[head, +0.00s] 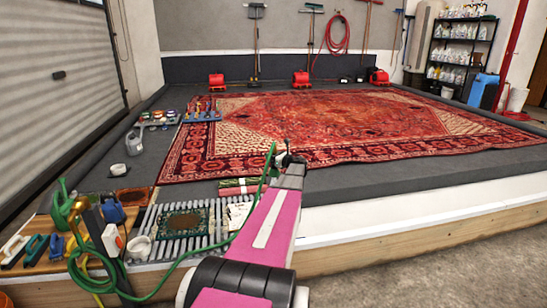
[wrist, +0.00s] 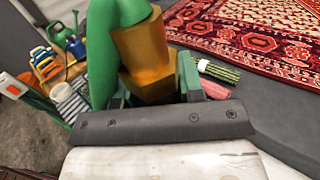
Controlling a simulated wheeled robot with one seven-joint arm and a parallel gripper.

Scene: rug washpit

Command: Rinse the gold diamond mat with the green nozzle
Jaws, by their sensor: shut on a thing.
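My gripper (head: 288,160) is shut on the green nozzle (head: 270,163), held up above the front of the washpit. In the wrist view the nozzle's green body (wrist: 101,55) and brass-coloured part (wrist: 145,52) fill the space around my gripper (wrist: 150,92). A green hose (head: 175,262) trails from it to the lower left. A small dark green mat with a gold-brown middle (head: 181,223) lies on the slatted grate (head: 160,250), left of my arm. It looks like the gold diamond mat, but its pattern is too small to be sure. No water shows.
A pale mat (head: 238,214) lies right of it, partly behind my arm. A green watering can (head: 62,205) and brushes (head: 35,248) stand left. A large red rug (head: 310,125) covers the pit floor.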

